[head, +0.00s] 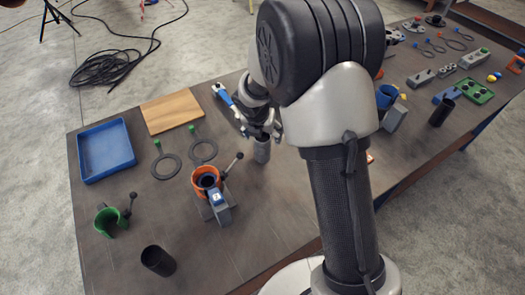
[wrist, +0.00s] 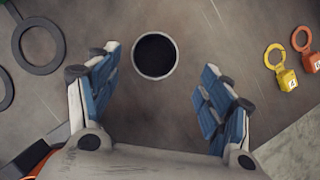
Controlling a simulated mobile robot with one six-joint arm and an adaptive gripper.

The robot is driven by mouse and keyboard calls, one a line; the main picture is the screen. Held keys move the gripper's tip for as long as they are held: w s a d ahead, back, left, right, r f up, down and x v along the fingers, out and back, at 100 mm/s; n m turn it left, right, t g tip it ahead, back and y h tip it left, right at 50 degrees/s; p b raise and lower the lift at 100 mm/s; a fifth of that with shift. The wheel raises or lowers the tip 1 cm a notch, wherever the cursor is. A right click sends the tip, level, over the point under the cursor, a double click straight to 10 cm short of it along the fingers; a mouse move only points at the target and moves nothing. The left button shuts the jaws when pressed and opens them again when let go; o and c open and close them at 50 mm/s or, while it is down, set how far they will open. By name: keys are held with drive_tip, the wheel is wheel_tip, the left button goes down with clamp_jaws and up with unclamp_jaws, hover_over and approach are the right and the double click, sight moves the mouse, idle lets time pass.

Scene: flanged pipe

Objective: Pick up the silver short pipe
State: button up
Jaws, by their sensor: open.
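The silver short pipe (head: 262,150) stands upright on the dark table, just below my gripper (head: 262,130) in the head view. In the wrist view I look down on the pipe's round rim (wrist: 155,37) and its dark hollow. My gripper (wrist: 160,68) is open, with one blue-padded finger to the left and one to the right. The pipe shows between and slightly beyond the fingertips, with clear space on both sides. Nothing is held.
An orange clamp ring on a grey base (head: 207,180) stands left of the pipe. Black rings (head: 203,151) lie further left, near a wooden board (head: 171,110) and blue tray (head: 106,150). A black pipe (head: 158,261) stands at the near left. Yellow and orange tagged rings (wrist: 275,57) lie right.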

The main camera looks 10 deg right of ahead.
sight(264, 139)
drive_tip(key=b+x, duration=0.2)
drive_tip(key=x, duration=0.5)
drive_tip(key=b+x, duration=0.2)
drive_tip(key=x, duration=0.1)
drive_tip(key=b+x, duration=0.1)
drive_tip(key=shift+a+f, duration=0.4)
drive_tip(key=shift+w+d+f, duration=0.1)
drive_tip(key=shift+w+f, duration=0.15)
drive_tip(key=shift+f, duration=0.05)
drive_tip(key=shift+r, duration=0.1)
drive_tip(key=shift+c, duration=0.3)
drive_tip(key=c, duration=1.3)
drive_tip(key=shift+c, duration=0.4)
